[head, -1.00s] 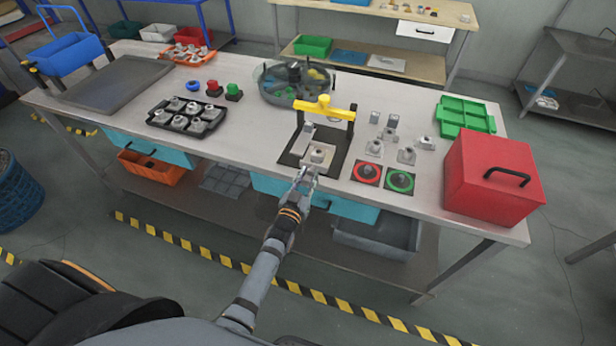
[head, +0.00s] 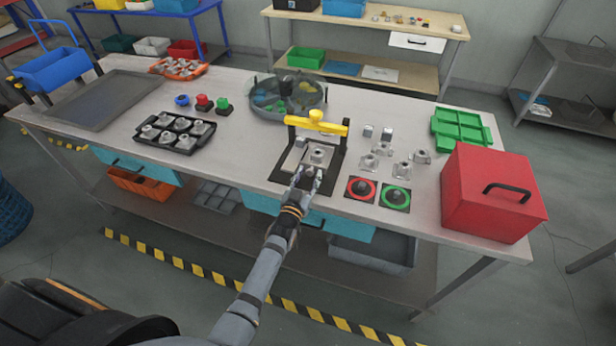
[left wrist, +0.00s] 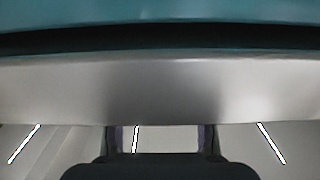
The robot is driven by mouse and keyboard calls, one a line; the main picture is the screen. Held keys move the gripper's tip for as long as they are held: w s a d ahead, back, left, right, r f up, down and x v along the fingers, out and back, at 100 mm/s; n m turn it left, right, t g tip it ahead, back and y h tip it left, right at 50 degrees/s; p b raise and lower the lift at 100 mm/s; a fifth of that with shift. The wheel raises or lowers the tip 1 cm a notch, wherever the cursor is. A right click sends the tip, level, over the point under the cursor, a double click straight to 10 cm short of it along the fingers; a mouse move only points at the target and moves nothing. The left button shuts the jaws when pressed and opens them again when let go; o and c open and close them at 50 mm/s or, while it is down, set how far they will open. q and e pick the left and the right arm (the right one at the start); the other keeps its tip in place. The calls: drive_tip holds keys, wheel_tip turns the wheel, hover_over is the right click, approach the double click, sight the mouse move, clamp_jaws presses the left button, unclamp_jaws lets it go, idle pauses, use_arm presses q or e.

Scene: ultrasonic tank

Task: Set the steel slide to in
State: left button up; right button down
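The steel slide (head: 316,163) is a grey plate carrying a metal part (head: 318,153) at the fixture on the front half of the bench. The yellow-topped frame (head: 316,123) of the fixture stands just behind and over it. My left gripper (head: 307,180) is at the slide's front end, by a small dark knob (head: 309,171). Its fingers appear to lie around or against this knob; whether they are closed on it is too small to tell. My right gripper is out of view.
Red and green ringed pads (head: 361,189) lie right of the fixture, with loose metal parts behind them. A red box (head: 492,192) stands at the right end. A black tray of parts (head: 174,133) is at left. A round clear tub (head: 288,96) stands behind the fixture.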

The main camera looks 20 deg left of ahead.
use_arm(q)
drive_tip(key=shift+s, duration=0.3)
drive_tip(key=s, duration=1.1)
drive_tip(key=shift+s+a, duration=0.2)
drive_tip(key=shift+s, duration=0.05)
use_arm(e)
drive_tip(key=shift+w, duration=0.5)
